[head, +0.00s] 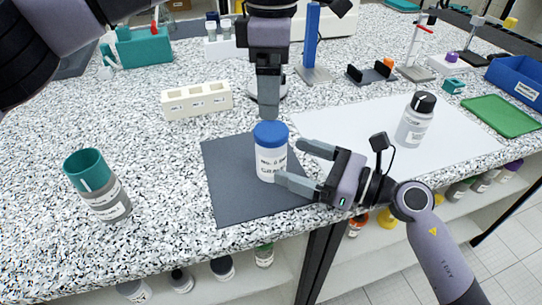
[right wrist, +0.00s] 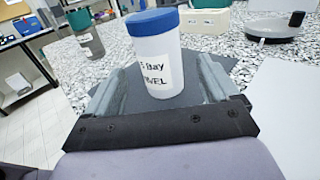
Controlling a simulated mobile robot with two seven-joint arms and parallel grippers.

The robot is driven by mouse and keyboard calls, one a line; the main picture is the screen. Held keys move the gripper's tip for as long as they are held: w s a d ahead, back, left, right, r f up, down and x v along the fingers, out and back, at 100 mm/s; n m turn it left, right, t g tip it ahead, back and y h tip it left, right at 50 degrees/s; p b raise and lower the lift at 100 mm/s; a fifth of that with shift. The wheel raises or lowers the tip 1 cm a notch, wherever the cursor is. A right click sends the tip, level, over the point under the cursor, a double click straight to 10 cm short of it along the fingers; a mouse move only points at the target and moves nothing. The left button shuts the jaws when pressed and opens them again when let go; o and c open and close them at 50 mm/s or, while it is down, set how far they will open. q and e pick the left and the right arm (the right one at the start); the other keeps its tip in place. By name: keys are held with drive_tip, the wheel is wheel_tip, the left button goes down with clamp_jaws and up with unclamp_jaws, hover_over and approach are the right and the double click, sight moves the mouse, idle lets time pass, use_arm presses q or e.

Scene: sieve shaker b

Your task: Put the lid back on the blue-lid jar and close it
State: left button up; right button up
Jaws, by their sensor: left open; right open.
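The blue-lid jar (head: 269,163) is white with a printed label and stands upright on a dark grey mat (head: 228,190). Its blue lid (head: 270,133) sits on top of it and looks level; I cannot tell whether it is screwed tight. My left gripper (head: 268,112) points down just above the lid, its fingers seen edge-on. My right gripper (head: 291,162) is open and reaches in from the right at jar height. In the right wrist view the jar (right wrist: 158,65) stands between the open fingers, with gaps visible at both sides.
A teal-topped grey jar (head: 103,190) stands to the left. A cream block with holes (head: 197,100) is behind the mat. A black-capped bottle (head: 415,120) stands on a white sheet (head: 375,125) at right. A green tray (head: 500,115) lies farther right.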

sight(284, 157)
drive_tip(key=x, duration=0.6)
clamp_jaws()
use_arm(q)
drive_tip(key=n, duration=0.5)
drive_tip(key=shift+n, duration=0.4)
drive_tip(key=n, duration=0.4)
drive_tip(key=shift+n, duration=0.3)
drive_tip(key=n, duration=1.2)
